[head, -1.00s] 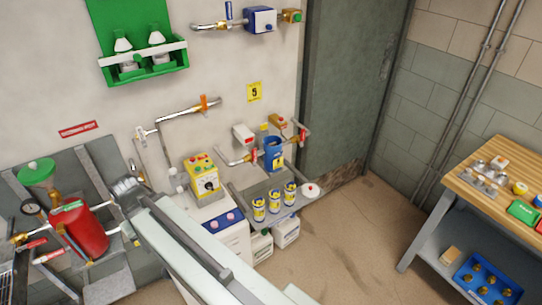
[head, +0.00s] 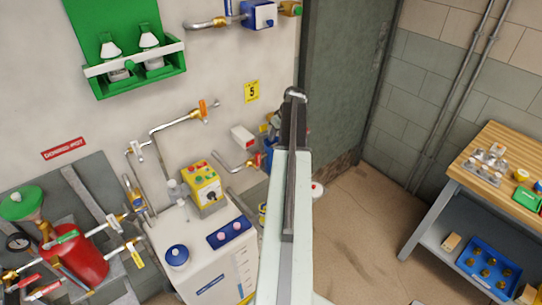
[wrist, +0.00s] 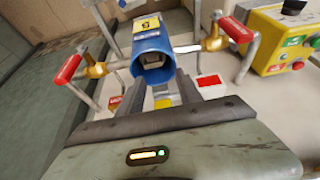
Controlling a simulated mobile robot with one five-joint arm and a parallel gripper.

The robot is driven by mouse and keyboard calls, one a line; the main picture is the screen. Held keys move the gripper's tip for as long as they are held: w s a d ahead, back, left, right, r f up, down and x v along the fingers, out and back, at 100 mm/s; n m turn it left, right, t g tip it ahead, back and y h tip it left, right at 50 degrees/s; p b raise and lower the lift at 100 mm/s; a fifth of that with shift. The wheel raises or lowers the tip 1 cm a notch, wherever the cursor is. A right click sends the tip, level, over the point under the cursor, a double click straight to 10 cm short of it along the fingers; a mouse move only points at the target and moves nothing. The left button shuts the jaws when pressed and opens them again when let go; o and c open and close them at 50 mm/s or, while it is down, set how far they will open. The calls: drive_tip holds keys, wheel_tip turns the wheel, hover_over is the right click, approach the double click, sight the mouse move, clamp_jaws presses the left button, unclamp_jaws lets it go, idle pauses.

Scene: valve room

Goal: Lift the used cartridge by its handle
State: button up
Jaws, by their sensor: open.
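The blue filter housing (wrist: 152,45) is in the wrist view's upper middle, with its open end facing the camera. A pale grey part, perhaps the used cartridge's handle (wrist: 152,60), shows inside the opening; the rest of the cartridge is hidden within. My gripper (wrist: 158,92) is open, its two dark fingers spread just short of the opening, with nothing between them. In the head view the housing (head: 268,160) is mostly behind my arm, and I cannot make out the fingers there.
Pipes with red-handled valves (wrist: 68,68) flank the housing; another red handle (wrist: 236,28) is at right. A yellow control box (head: 203,184) stands on the white cabinet (head: 200,250) to the left. A wooden workbench (head: 500,150) is far right, with clear floor between.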

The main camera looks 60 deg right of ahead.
sight(274, 145)
drive_tip(key=b+x, duration=0.5)
drive_tip(key=d+b+x, duration=0.1)
drive_tip(key=b+x, duration=0.1)
drive_tip(key=x, duration=0.1)
drive_tip(key=shift+s+d+f+b, duration=0.1)
drive_tip(key=shift+s+b, duration=0.25)
drive_tip(key=shift+s, duration=0.05)
drive_tip(key=shift+r, duration=0.2)
clamp_jaws()
idle(1.0)
